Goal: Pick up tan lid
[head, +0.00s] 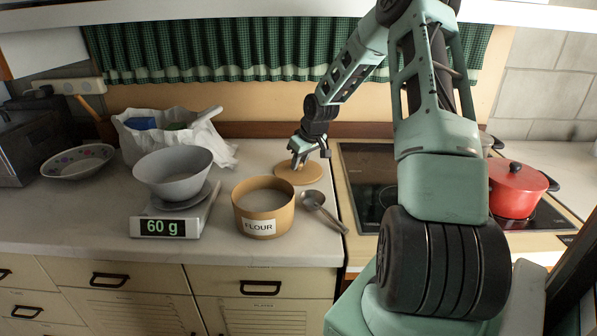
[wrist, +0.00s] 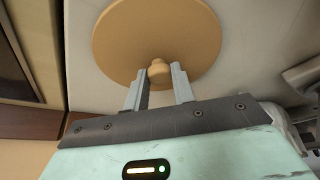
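The tan lid (head: 299,174) is a flat round disc lying on the counter behind the flour canister (head: 263,224), near the left edge of the stove. My gripper (head: 298,162) is over the lid, pointing down. In the wrist view, the lid (wrist: 157,35) has a small round knob on top. The fingertips of my gripper (wrist: 160,70) stand on either side of this knob, very close to it. I cannot tell whether they press on it. The canister is tan, open-topped and labelled FLOUR.
A scale reading 60 g (head: 163,227) with a grey bowl (head: 173,174) on it stands left of the canister. A metal scoop (head: 322,208) lies right of it. A red pot (head: 515,190) sits on the stove at right. A white bag (head: 175,135) and a patterned bowl (head: 77,161) are at left.

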